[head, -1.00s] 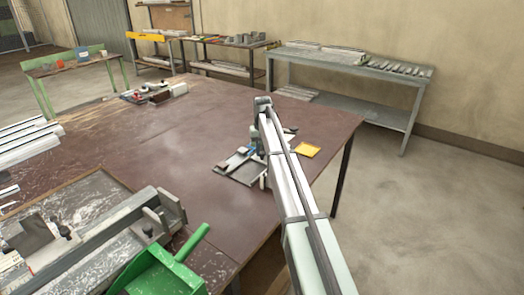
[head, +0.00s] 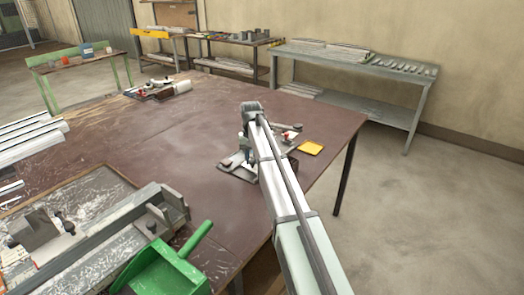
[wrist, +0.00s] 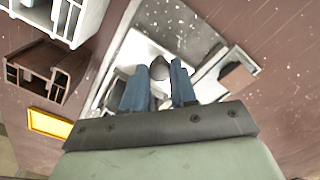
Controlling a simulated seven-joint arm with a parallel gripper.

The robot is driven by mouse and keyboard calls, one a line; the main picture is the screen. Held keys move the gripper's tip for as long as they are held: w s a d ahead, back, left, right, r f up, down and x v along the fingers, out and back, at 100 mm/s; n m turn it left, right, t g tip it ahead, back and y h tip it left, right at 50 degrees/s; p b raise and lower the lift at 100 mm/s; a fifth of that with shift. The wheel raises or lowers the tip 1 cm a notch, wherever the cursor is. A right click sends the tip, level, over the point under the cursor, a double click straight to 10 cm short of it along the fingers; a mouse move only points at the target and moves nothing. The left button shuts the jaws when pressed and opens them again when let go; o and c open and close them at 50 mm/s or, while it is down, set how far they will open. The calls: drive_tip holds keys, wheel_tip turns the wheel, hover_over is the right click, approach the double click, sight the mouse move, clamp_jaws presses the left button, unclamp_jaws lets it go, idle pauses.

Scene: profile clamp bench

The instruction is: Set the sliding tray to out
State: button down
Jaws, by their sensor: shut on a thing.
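The sliding tray (wrist: 136,48) shows in the wrist view as a pale metal surface between grey side edges. A dark rounded knob (wrist: 159,66) stands on it. The blue fingers of my gripper (wrist: 160,76) are on either side of this knob and shut on it. In the head view the tray (head: 234,177) is a small grey plate on the brown table, partly hidden by my arm. My gripper (head: 245,155) points down over it. How far the tray is slid is hard to tell.
A yellow square (head: 311,148) lies right of my arm, near the table edge. Cut profile pieces (wrist: 45,72) lie beside the tray in the wrist view. A green scoop-like pan (head: 165,270) and a long grey clamp fixture (head: 100,235) are front left. The middle of the table (head: 150,150) is clear.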

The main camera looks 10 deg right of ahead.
drive_tip(key=s+a, duration=0.3)
drive_tip(key=c, duration=0.9)
unclamp_jaws()
drive_tip(key=shift+r, duration=0.55)
wheel_tip(320, 180, up, 13)
drive_tip(key=shift+f, duration=0.15)
